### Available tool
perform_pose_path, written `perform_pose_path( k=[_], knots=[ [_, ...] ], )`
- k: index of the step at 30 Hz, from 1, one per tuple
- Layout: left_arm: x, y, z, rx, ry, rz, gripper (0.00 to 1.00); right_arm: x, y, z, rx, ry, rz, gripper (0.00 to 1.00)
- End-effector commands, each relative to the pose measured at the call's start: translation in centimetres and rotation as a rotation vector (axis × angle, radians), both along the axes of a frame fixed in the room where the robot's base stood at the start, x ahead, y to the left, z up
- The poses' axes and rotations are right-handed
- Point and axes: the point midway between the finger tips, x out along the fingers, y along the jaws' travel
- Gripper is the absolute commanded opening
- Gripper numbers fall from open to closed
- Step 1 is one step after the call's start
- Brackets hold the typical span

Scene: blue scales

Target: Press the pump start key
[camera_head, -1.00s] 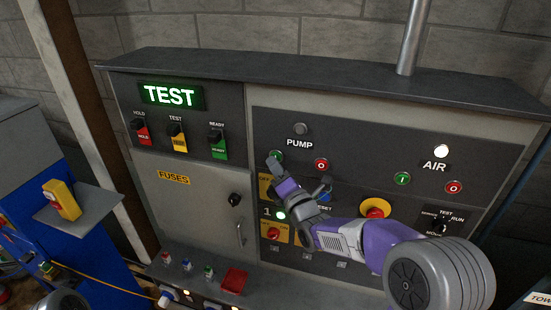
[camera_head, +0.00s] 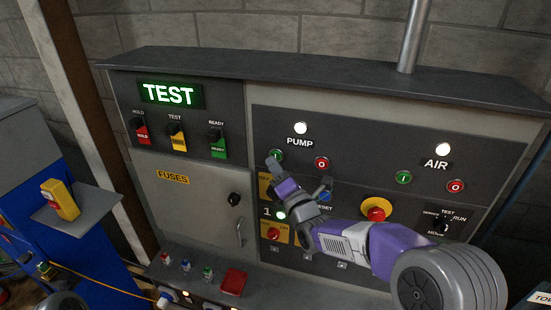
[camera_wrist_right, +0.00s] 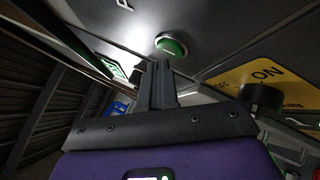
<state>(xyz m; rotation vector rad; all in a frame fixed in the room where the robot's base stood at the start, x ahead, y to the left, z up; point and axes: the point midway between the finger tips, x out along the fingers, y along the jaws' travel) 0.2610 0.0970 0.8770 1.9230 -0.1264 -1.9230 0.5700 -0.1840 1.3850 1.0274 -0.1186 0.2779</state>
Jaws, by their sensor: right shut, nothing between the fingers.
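The green pump start key (camera_head: 277,155) is on the panel below the PUMP label (camera_head: 300,142), left of a red key (camera_head: 321,163). My right gripper (camera_head: 273,163) is shut and empty, its tips at the lower left edge of the green key. In the right wrist view the green key (camera_wrist_right: 172,46) shows just beyond the shut fingertips (camera_wrist_right: 160,64); I cannot tell whether they touch. The lamp (camera_head: 300,128) above PUMP is lit white. My left gripper is not in view.
The AIR section has a lit lamp (camera_head: 443,149), a green key (camera_head: 403,177) and a red key (camera_head: 455,186). A red emergency knob on yellow (camera_head: 376,208) sits beside my right forearm. Rotary switches on yellow plates (camera_head: 274,232) lie below the gripper. The TEST display (camera_head: 171,94) glows green.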

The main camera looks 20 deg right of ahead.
Motion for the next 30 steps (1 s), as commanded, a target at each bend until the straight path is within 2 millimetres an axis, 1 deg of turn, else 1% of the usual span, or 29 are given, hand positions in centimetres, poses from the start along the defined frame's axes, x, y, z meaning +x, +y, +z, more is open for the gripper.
perform_pose_path(
  k=[2,13,24,30],
  knots=[
    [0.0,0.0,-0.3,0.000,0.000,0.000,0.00,-0.3,0.3,-0.1,-0.001,0.000,0.002,0.00],
    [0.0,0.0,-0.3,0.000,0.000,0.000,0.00,-0.6,0.5,0.0,0.000,-0.001,0.003,0.00],
    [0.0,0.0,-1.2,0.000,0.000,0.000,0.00,-3.5,2.5,0.0,0.001,-0.001,0.004,0.00],
    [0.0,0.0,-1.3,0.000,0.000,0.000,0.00,-4.5,3.1,0.0,-0.001,-0.001,0.003,0.00]
  ],
)
